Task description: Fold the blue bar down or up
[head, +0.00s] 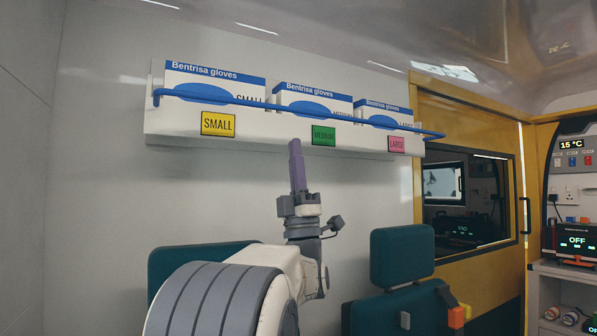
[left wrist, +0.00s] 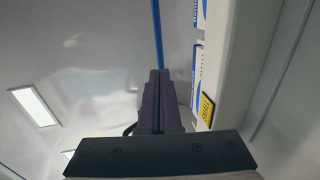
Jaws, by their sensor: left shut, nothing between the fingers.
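The blue bar (head: 262,105) runs across the front of the glove boxes, just above the white front face of the wall shelf (head: 275,136). Its ends bend at the shelf's left and right sides. My left gripper (head: 295,146) points up with its purple fingers shut and empty. In the head view its tips appear below the bar, between the yellow and green labels. In the left wrist view the bar (left wrist: 157,35) shows beyond the shut fingertips (left wrist: 157,73); I cannot tell whether they touch. My right gripper is not in view.
Three glove boxes (head: 213,77) stand on the shelf, with yellow, green (head: 323,135) and pink labels below. A teal seat (head: 402,255) stands at the lower right. A yellow-framed doorway (head: 470,105) is right of the shelf. The wall left of the shelf is bare.

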